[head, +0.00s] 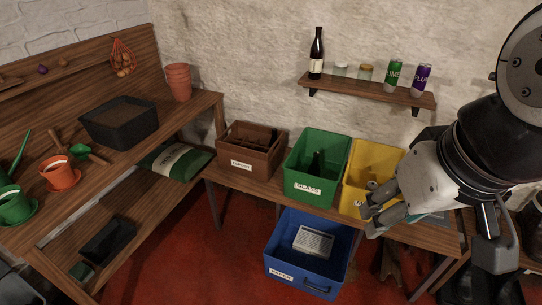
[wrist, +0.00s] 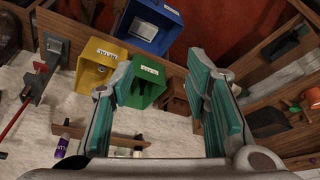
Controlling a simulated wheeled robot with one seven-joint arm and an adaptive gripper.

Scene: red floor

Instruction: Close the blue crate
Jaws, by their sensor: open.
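The blue crate (head: 298,279) stands out below the bench, over the red floor. It is open at the top, with a white label and a handle on its front. A pale, flat bundle (head: 313,241) lies inside it. The blue crate (wrist: 167,22) also shows at the top of the wrist view. My gripper (head: 375,214) is open and empty, above and to the right of the blue crate, in front of the yellow crate. Its two teal-padded fingers (wrist: 160,72) are spread apart in the wrist view. It touches nothing that I can make out.
A brown crate (head: 238,165), a green crate (head: 309,188) and a yellow crate (head: 373,156) stand in a row on the bench. A wall shelf (head: 362,90) holds a bottle, jars and cans. A potting table (head: 135,142) fills the left. Red floor (head: 190,262) is clear left of the blue crate.

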